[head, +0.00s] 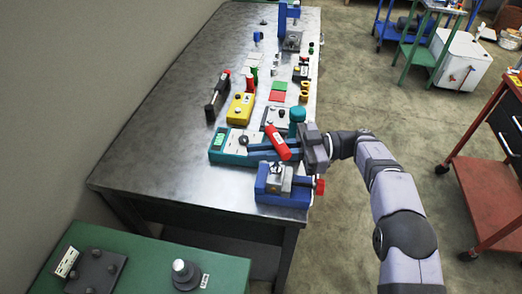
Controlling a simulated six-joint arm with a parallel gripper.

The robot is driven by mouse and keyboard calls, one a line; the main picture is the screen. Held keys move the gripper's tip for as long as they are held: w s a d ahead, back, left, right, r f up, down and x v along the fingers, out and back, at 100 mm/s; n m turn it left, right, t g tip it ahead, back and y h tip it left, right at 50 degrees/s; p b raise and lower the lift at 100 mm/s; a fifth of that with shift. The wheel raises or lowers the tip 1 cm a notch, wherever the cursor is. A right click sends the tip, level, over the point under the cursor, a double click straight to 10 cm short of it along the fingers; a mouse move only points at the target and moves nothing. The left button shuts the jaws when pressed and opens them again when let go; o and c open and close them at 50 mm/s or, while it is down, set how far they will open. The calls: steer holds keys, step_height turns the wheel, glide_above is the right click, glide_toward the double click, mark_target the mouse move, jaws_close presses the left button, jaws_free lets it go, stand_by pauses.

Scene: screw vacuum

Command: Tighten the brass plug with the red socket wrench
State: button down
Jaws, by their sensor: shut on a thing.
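My gripper (306,147) is above the near right part of the metal workbench. It is shut on the red socket wrench (279,146), whose red body sticks out to the left of the jaws, tilted. The part of the wrench inside the jaws is hidden. Just in front of and below my gripper stands a blue vise (270,198) with a metal block (274,182) in it. I cannot clearly make out the brass plug; a small part on that block is too small to identify. The wrench appears apart from the vise.
A teal device (228,150) with a dark knob lies left of the wrench. A yellow box (240,109), a dark-handled tool (217,97) and several small parts lie farther back. The workbench (150,150) is clear on its left side. A green table (140,245) stands in front.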

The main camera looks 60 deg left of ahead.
steer(key=shift+r, duration=0.2)
steer(key=shift+r+p, duration=1)
steer(key=shift+r, duration=0.35)
steer(key=shift+r, duration=0.1)
steer(key=shift+r+p, duration=0.25)
steer(key=shift+p, duration=0.05)
step_height(320, 180, up, 14)
steer(key=m+y+p, duration=0.1)
steer(key=p, duration=1.4)
glide_above(274, 139)
steer(key=s, duration=0.4)
step_height(274, 139, down, 11)
steer(key=w+a+m+t+y, duration=0.3)
steer(key=m+t+y, duration=0.2)
steer(key=t+y, duration=0.1)
steer(key=shift+m+t, duration=0.3)
steer(key=shift+t, duration=0.2)
steer(key=shift+b, duration=0.4)
